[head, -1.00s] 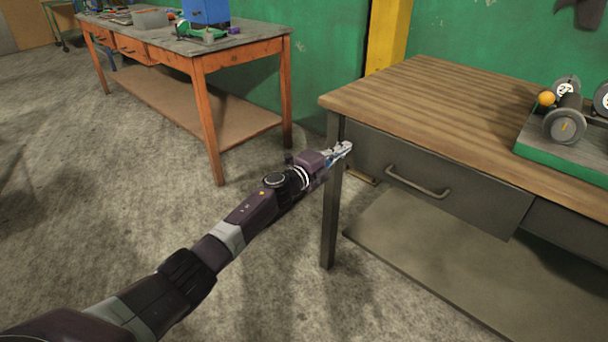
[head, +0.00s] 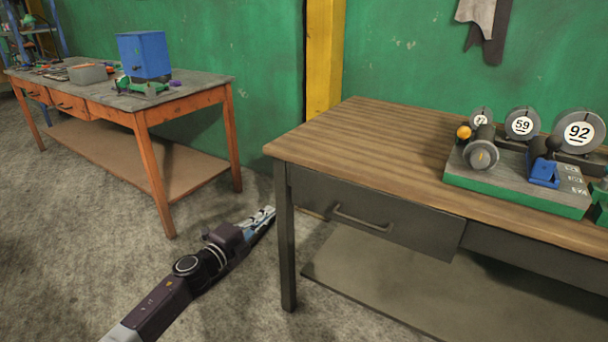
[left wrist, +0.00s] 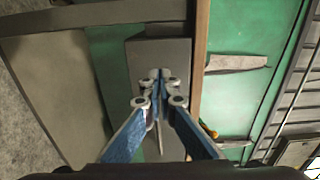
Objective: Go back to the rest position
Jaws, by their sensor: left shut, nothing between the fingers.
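My left gripper (head: 264,216) is in the lower middle of the head view, on an arm that comes in from the bottom left. It is shut and empty, low beside the near left leg of the wood-topped workbench (head: 365,150). In the left wrist view its fingers (left wrist: 160,78) meet in front of the bench's grey drawer front. The drawer (head: 385,212) looks shut and has a bar handle (head: 362,219). The gripper is apart from the handle in the head view. My right gripper is not in view.
A green-edged board (head: 520,197) with weights numbered 59 and 92 stands on the bench's right. An orange-legged table (head: 195,100) at the back left holds a blue box (head: 144,55) and a grey bin (head: 88,73). The concrete floor (head: 90,230) on the left is clear.

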